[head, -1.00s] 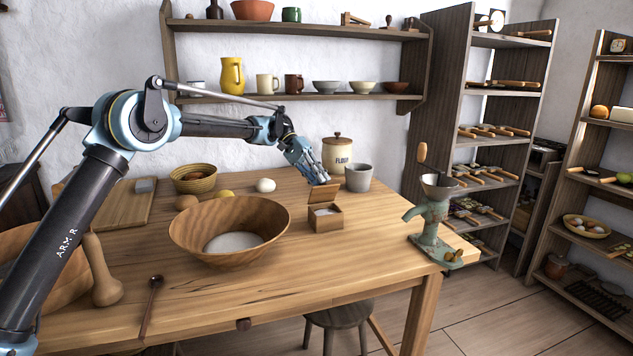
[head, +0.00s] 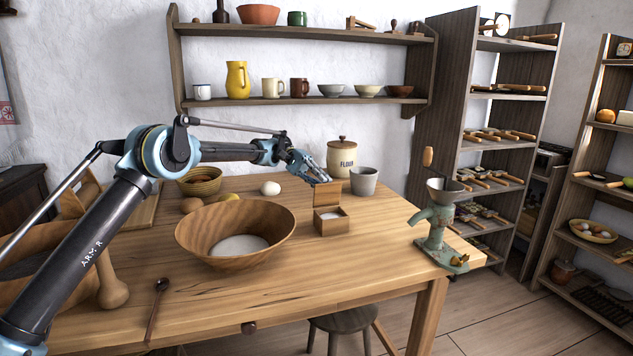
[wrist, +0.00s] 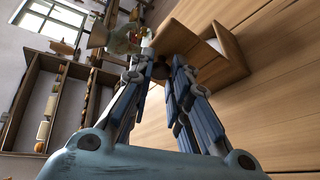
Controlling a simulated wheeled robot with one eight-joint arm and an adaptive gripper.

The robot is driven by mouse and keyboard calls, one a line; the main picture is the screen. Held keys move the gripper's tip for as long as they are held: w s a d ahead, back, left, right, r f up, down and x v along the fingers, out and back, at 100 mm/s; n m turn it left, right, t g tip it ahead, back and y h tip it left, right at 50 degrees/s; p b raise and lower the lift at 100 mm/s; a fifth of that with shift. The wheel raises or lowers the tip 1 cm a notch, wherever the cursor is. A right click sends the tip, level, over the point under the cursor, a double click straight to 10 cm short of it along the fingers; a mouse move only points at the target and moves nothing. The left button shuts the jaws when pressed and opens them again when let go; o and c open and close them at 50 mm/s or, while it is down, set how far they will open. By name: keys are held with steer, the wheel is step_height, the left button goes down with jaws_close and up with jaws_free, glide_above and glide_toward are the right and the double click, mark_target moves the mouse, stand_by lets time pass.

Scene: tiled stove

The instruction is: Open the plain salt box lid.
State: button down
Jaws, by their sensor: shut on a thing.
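The plain wooden salt box (head: 331,222) stands on the table, right of the large bowl, with white salt showing inside. Its lid (head: 327,193) is raised and stands about upright at the back of the box. My gripper (head: 322,179) is at the lid's top edge, shut on it. In the wrist view the lid (wrist: 174,38) lies at the fingertips of my gripper (wrist: 160,66), and the box (wrist: 228,50) is beyond to the right. The fingers hide part of the lid's edge.
A large wooden bowl (head: 235,228) with white contents stands left of the box. A flour jar (head: 342,157) and a grey cup (head: 363,181) stand behind it. A green grinder (head: 438,225) is at the table's right corner.

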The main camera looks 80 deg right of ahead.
steer(key=c, duration=1.5)
jaws_free()
steer(key=shift+o, duration=0.2)
step_height(320, 180, up, 10)
